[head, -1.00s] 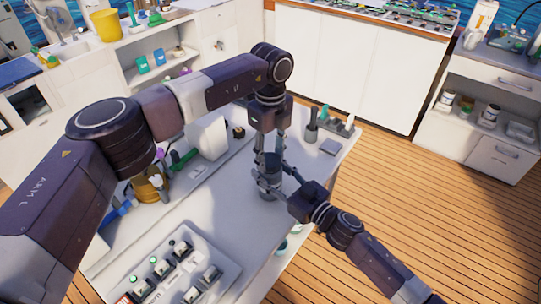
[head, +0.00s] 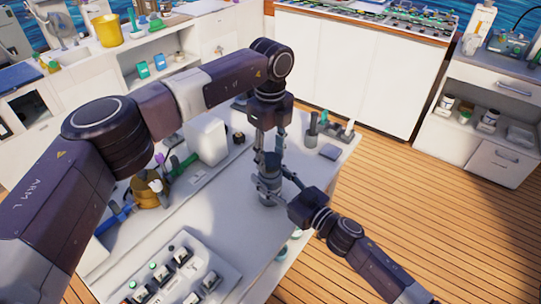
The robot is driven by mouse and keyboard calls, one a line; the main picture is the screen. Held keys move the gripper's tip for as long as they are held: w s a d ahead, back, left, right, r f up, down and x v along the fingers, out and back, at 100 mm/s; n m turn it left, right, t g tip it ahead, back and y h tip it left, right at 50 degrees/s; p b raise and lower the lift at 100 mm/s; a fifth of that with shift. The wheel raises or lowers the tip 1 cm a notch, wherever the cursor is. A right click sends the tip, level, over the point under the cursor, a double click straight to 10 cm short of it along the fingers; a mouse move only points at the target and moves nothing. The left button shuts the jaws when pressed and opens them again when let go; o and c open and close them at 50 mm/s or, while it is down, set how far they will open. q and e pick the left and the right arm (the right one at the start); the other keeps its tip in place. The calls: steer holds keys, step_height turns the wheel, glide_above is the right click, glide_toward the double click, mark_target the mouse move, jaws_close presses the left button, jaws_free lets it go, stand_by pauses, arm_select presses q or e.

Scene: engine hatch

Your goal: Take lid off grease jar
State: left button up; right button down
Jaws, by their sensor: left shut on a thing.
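The grey grease jar (head: 268,189) stands upright on the white worktop (head: 205,225) in the middle of the head view. My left gripper (head: 268,153) points straight down above the jar and is shut on its dark grey lid (head: 270,163). The lid seems to sit slightly above the jar's body, but the fingers hide any gap between them. My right gripper (head: 272,184) comes in from the lower right, low at the jar, with its fingers around the jar's sides. It looks shut on the jar, though the far finger is partly hidden.
A switch panel (head: 172,275) lies at the worktop's near end. A white container (head: 206,138) and a green-handled tool (head: 184,165) are to the left of the jar. Upright tools (head: 312,128) and a grey block (head: 329,151) stand at the far right corner. The worktop's right edge is close to the jar.

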mark_target(270, 159)
arm_select(q)
steer(key=shift+r, duration=0.1)
steer(key=shift+r, duration=1.9)
arm_select(e)
steer(key=c, duration=0.9)
jaws_free()
steer(key=shift+d, duration=0.1)
